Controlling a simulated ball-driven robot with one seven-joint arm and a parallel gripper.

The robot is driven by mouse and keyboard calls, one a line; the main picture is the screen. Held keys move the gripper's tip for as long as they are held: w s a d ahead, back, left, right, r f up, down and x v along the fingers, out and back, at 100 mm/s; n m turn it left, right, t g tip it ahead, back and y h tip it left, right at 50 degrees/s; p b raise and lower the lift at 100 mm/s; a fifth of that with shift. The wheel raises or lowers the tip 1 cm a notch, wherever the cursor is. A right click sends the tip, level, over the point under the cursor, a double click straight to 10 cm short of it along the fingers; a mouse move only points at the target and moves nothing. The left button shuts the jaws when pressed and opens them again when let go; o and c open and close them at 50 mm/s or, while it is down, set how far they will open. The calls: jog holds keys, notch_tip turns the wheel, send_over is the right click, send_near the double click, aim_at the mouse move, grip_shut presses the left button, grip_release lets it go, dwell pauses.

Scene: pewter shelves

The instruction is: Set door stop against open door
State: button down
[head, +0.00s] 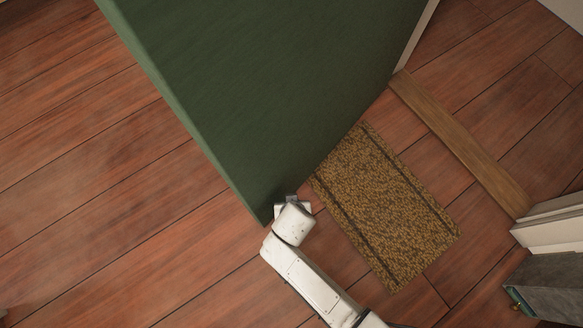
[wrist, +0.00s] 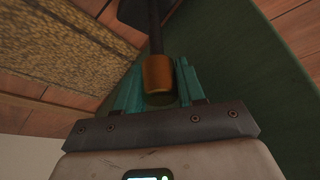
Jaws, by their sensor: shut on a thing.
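The green door (head: 260,80) stands open over the wooden floor, its free edge ending at the lower middle of the head view. My gripper (wrist: 158,84) has teal fingers, shut on the door stop's orange-brown handle (wrist: 158,72). A dark rod runs from that handle to a dark part at the top of the wrist view, partly cut off. The door (wrist: 255,85) fills the right of the wrist view, close beside the fingers. In the head view the door stop is hidden behind my wrist and the door. I cannot tell whether it touches the door or floor.
A brown doormat (head: 385,205) lies right of my gripper. A wooden threshold strip (head: 460,140) runs beyond it to a white frame piece (head: 550,228). A grey box-like thing (head: 552,285) stands at the lower right. The floor left of the door is clear.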

jog(key=shift+w+a, duration=0.1)
jog(key=shift+w, duration=0.1)
jog(key=c, duration=0.7)
grip_release()
jog(key=shift+s, duration=0.15)
jog(key=shift+o, duration=0.2)
jog(key=p+v, duration=0.6)
jog(key=v, duration=0.6)
jog(key=shift+r, duration=0.1)
